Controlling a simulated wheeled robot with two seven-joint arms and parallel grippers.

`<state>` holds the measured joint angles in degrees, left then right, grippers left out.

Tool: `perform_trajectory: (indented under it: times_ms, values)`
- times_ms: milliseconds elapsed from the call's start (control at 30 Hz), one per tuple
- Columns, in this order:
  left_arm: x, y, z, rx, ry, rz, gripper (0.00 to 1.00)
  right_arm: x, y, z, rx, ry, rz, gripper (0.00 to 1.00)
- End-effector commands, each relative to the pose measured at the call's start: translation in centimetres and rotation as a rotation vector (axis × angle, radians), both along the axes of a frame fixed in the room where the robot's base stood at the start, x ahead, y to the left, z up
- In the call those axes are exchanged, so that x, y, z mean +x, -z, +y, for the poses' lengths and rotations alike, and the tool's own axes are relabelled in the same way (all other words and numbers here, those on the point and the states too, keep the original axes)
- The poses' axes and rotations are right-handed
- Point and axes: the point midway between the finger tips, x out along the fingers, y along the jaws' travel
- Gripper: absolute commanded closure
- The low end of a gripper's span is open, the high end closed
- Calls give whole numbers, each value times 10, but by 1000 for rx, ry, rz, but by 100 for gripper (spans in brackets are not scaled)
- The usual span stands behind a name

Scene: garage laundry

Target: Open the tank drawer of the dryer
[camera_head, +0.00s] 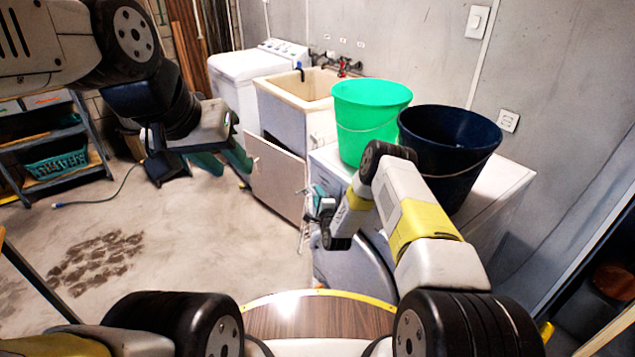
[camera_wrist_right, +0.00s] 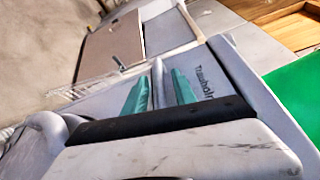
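The white dryer (camera_head: 492,208) stands at right under two buckets, with its rounded grey front partly behind my right arm. My right gripper (camera_head: 319,201) is at the upper front edge of the dryer. In the right wrist view its two teal fingers (camera_wrist_right: 161,94) stand apart, close to the dryer panel with dark lettering (camera_wrist_right: 222,88). A narrow pale strip shows between the fingers; contact with it cannot be told. The tank drawer cannot be clearly made out from the panel. My left gripper (camera_head: 222,163) is open and empty above the floor, away from the dryer.
A green bucket (camera_head: 370,112) and a dark blue bucket (camera_head: 452,170) stand on the dryer. A sink cabinet (camera_head: 290,108) with a swung-out door panel (camera_head: 276,178) is beside it. A white washer (camera_head: 238,78) stands behind. The floor at left is mostly clear.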

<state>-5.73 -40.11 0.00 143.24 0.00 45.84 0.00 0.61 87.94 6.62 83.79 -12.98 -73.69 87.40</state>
Motion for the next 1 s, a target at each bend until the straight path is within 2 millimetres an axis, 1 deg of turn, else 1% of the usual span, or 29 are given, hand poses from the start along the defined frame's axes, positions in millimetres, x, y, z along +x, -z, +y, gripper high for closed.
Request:
perform_trajectory:
  times_ms: [100,333,367,500,533,1000]
  values:
    - [0,0,0,0,0,0,64,5,1,1,-1,0,1,67]
    - [0,0,0,0,0,0,64,6,1,1,0,0,1,67]
    - [0,0,0,0,0,0,64,6,1,1,0,0,1,71]
    - [0,0,0,0,0,0,64,6,0,1,0,0,1,99]
    - [0,0,0,0,0,0,64,6,0,1,0,0,1,100]
    - [0,0,0,0,0,0,64,5,0,1,0,0,1,100]
